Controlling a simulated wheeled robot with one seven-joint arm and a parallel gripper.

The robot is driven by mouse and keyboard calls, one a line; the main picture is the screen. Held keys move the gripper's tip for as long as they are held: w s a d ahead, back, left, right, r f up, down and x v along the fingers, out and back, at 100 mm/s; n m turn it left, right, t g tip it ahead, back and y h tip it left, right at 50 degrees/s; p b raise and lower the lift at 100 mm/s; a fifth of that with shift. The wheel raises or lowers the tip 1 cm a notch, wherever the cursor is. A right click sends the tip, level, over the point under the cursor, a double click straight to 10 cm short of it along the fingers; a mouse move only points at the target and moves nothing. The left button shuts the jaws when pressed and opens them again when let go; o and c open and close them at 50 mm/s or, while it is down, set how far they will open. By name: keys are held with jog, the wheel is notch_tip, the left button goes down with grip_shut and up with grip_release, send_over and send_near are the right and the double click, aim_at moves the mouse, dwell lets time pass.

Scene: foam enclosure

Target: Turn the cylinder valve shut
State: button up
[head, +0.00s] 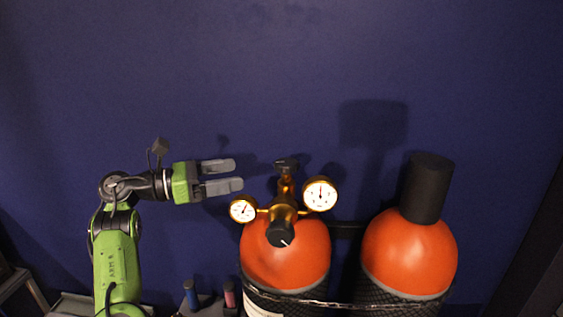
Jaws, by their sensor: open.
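The cylinder valve handle (287,164) is a small dark knob on top of a brass stem, above the left orange cylinder (287,255). A brass regulator (284,209) below it carries two white-faced gauges, a smaller one (243,209) at left and a larger one (320,195) at right. A black knob (281,235) with a white mark faces forward under them. My gripper (238,175) is open and empty, with its grey fingers pointing right. It is left of the valve handle and apart from it in the picture, at a similar height.
A second orange cylinder (388,252) with a tall black cap (427,187) stands at right. A chain (342,304) runs across both cylinders. A blue (190,295) and a pink object (229,294) stand low at left. The dark blue wall (200,70) behind is bare.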

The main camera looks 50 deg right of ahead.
aim_at(294, 165)
jog(key=b+x, duration=0.1)
jog(key=x, duration=0.9)
jog(key=b+x, duration=0.1)
jog(key=x, duration=0.4)
jog(key=shift+s+b, duration=0.35)
jog(key=c, duration=1)
